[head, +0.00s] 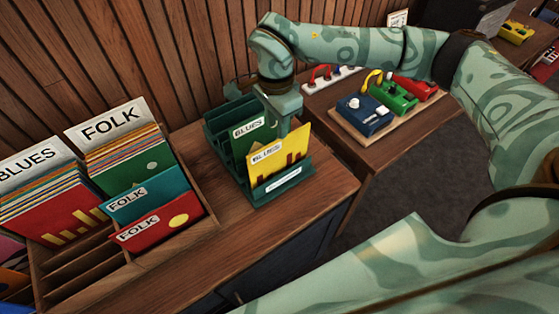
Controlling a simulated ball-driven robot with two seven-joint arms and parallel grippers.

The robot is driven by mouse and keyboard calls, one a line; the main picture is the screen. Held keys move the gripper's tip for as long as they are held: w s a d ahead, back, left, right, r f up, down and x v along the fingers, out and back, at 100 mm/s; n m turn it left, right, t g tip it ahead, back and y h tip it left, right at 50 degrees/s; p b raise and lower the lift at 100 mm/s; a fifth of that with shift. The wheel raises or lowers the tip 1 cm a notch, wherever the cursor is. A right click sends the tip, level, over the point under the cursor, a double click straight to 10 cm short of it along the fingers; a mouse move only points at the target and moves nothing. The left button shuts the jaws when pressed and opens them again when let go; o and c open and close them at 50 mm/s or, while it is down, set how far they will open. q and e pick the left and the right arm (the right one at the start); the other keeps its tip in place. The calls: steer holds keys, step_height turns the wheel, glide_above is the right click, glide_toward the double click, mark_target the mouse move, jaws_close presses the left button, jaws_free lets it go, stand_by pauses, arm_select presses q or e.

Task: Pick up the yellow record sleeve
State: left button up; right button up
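The yellow record sleeve (282,157) stands in the front slot of a small dark green rack (277,193) on the wooden counter. It has a white BLUES label and dark red bar shapes. A green BLUES sleeve (250,140) stands behind it in the same rack. My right gripper (283,128) points down over the rack, at the yellow sleeve's top edge. Its fingers are partly hidden and blend with the green rack, so I cannot tell whether they are open, shut or touching the sleeve. My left gripper is not in view.
At the left, a wooden bin (213,222) holds BLUES and FOLK sleeves. At the right, blue (364,114), green and red pedals sit on a board on a lower table. A slatted wall (110,60) stands behind. The counter between bin and rack is clear.

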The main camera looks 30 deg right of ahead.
mark_target(280, 147)
step_height(280, 147, down, 4)
steer(key=shift+r, duration=0.15)
steer(key=f, duration=0.3)
steer(key=f+b, duration=0.1)
steer(key=f, duration=0.1)
steer(key=shift+d+f, duration=0.15)
steer(key=shift+d, duration=0.2)
jaws_close()
